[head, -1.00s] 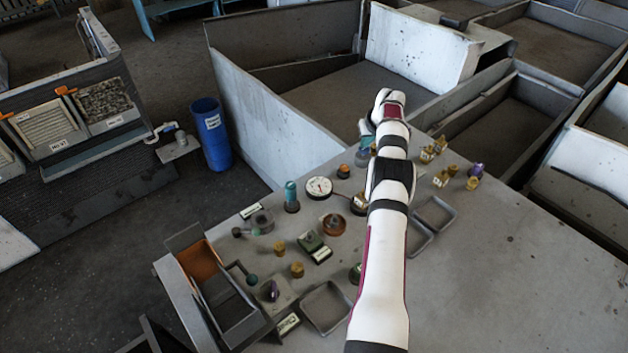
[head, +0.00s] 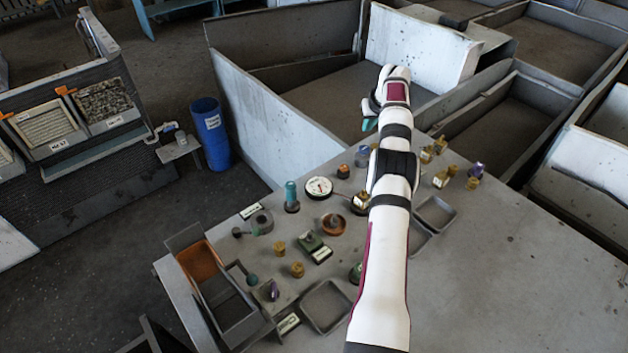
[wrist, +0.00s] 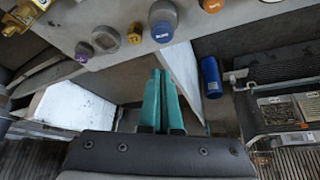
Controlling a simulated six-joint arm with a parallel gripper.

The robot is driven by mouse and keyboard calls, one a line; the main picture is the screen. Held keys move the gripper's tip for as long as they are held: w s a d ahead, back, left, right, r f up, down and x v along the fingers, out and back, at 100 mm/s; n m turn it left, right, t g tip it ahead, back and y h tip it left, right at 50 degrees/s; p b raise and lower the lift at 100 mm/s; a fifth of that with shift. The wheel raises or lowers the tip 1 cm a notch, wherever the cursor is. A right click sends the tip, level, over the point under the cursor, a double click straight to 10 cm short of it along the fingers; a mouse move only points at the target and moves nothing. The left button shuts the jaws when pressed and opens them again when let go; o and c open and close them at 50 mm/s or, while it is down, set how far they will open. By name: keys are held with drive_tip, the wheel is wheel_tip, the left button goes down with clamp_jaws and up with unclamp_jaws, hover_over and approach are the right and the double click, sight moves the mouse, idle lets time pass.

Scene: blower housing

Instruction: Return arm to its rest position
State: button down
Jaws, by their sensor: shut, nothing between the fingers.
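My arm stretches up over the table (head: 480,290) in the head view. My gripper (head: 369,124) is at its far end, raised near the table's back edge, with a teal finger tip showing at the left of the wrist. In the wrist view, the two teal fingers of my gripper (wrist: 162,85) lie close together, with nothing between them. They are clear of the objects on the table. My arm hides part of the tabletop.
Gauges, knobs and brass fittings crowd the table's left part, with a white-faced dial (head: 319,187) and a teal-topped part (head: 291,196). An orange-lined bin (head: 200,262) stands at the left edge. A blue barrel (head: 210,134) stands on the floor. The table's right side is clear.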

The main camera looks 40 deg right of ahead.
idle(0.3)
drive_tip(key=w+a+r+y, duration=0.1)
drive_tip(key=a+r, duration=0.3)
drive_tip(key=a, duration=0.4)
drive_tip(key=a+r+g+y, duration=0.1)
drive_tip(key=a+r, duration=0.3)
drive_tip(key=a, duration=0.5)
drive_tip(key=w+a+r+y, duration=0.1)
drive_tip(key=a+r, duration=0.4)
drive_tip(key=a, duration=0.3)
drive_tip(key=s+a+r+g, duration=0.1)
drive_tip(key=s+a, duration=0.4)
drive_tip(key=a, duration=0.2)
drive_tip(key=s+a+r, duration=0.2)
drive_tip(key=s+a, duration=0.2)
drive_tip(key=a, duration=0.4)
drive_tip(key=s+a+f+g, duration=0.1)
drive_tip(key=s+a, duration=0.3)
drive_tip(key=s, duration=0.4)
drive_tip(key=s+a+f+g+y, duration=0.1)
drive_tip(key=s+a+f, duration=0.2)
drive_tip(key=s, duration=0.6)
drive_tip(key=s+a+f+g, duration=0.1)
drive_tip(key=s+a+f, duration=0.1)
drive_tip(key=s+a, duration=0.4)
drive_tip(key=s, duration=0.2)
drive_tip(key=shift+s+a+f+y, duration=0.3)
drive_tip(key=shift+s+a, duration=0.05)
